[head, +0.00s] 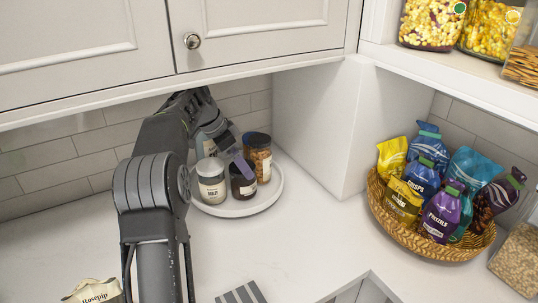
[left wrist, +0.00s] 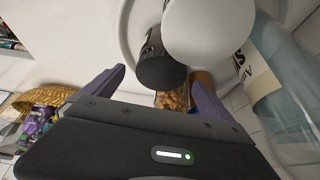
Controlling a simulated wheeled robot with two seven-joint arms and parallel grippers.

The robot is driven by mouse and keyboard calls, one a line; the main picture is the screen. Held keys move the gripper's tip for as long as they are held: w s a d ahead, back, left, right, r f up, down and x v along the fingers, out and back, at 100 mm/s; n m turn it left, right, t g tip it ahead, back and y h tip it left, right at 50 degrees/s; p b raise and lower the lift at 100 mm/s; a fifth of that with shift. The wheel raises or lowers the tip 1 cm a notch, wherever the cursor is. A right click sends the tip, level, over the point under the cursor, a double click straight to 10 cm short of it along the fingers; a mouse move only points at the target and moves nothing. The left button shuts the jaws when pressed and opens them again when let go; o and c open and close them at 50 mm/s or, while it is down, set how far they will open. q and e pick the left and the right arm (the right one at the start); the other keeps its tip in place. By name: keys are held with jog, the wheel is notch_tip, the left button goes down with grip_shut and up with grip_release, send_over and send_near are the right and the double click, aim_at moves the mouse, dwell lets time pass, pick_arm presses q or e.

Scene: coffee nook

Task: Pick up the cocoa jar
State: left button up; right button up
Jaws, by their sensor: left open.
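A small dark jar (head: 243,186) with a label I cannot read stands on a round white tray (head: 270,201) in the corner; by its dark brown look it seems to be the cocoa jar. It also shows in the left wrist view, its dark round lid end (left wrist: 161,73) lying between the finger tips. My left gripper (head: 243,165) is open above and beside this jar, one purple finger in front of its upper part. In the left wrist view the gripper (left wrist: 158,74) holds nothing. Contact cannot be told. My right gripper is out of view.
A white-lidded jar (head: 211,184), a dark-lidded jar of brown pieces (head: 262,158) and a bluish glass jar (left wrist: 283,95) crowd the tray. The cabinet underside (head: 190,90) is low over my arm. A snack basket (head: 440,243) stands right; the counter between is clear.

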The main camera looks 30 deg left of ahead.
pick_arm(q)
jog(key=shift+s+a+f, duration=0.1)
jog(key=shift+a+f, duration=0.05)
jog(key=shift+f, duration=0.1)
jog(key=shift+a+f+g, duration=0.15)
jog(key=shift+f+g, duration=0.15)
jog(key=shift+r, duration=0.1)
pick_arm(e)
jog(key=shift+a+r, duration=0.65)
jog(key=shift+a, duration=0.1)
pick_arm(q)
jog(key=shift+x, duration=1.35)
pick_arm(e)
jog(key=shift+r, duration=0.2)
pick_arm(q)
jog(key=shift+p, duration=0.3)
